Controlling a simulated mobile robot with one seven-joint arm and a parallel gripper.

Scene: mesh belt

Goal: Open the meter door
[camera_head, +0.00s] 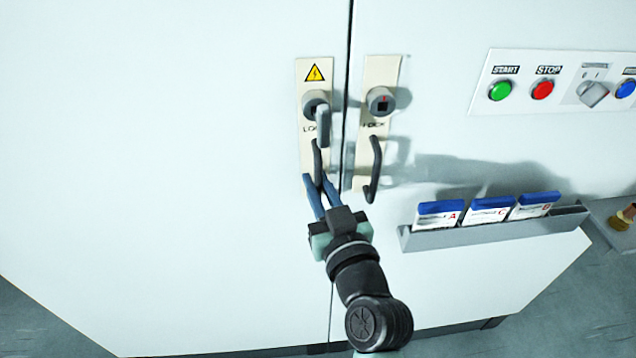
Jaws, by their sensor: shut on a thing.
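A white double-door cabinet stands in front of me, with a left door (180,180) and a right door (440,120) meeting at a dark vertical seam. The left door bears a beige lock plate (303,75) with a yellow warning sign, a round lock with a grey key or lever in it (323,125), and a dark bar handle (317,158). My gripper (319,186) reaches up from below, its blue fingers shut on the lower part of the left handle. The fingers hide the handle's lower end. Both doors look closed. Which door is the meter door is not marked.
The right door has its own lock (381,100) and handle (375,168), close beside my gripper. A button panel (520,63) sits upper right. A grey rack (480,233) of blue-topped cards sticks out below. A side surface (608,215) is at the right edge.

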